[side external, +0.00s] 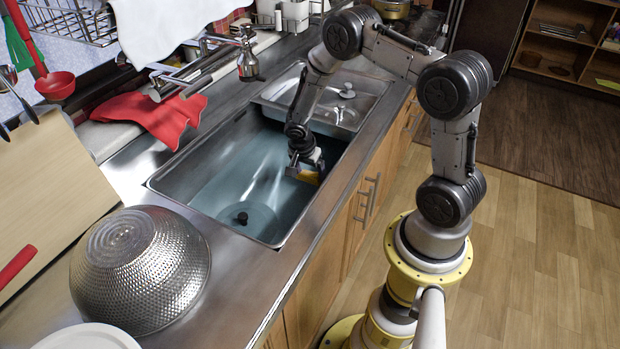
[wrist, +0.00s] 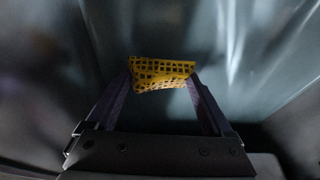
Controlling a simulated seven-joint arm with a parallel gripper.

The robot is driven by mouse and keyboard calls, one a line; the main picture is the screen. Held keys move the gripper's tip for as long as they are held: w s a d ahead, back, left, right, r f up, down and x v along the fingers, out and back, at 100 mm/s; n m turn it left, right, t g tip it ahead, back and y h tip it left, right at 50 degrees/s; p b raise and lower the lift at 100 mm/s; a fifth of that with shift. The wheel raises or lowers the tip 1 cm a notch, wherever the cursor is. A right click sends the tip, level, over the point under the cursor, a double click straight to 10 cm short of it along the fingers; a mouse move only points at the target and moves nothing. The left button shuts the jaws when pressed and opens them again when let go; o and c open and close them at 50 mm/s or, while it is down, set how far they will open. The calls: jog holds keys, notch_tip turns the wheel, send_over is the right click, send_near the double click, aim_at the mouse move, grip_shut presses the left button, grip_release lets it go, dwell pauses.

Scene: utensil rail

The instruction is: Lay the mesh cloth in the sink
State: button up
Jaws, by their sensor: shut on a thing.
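The mesh cloth (wrist: 160,72) is yellow with square holes and shows in the wrist view, bunched between the two fingertips. My gripper (wrist: 162,85) is shut on it. I cannot tell whether the cloth touches the sink floor.
A smaller basin (side external: 345,105) lies beyond the large one. A faucet (side external: 246,62) and a red cloth (side external: 150,115) are at the back left edge. A metal colander (side external: 140,270) stands upside down on the counter at the near left. The large basin's middle is clear.

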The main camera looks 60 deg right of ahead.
jog(key=shift+f, duration=1.05)
jog(key=shift+f, duration=0.15)
jog(key=o, duration=1.1)
jog(key=shift+c, duration=0.2)
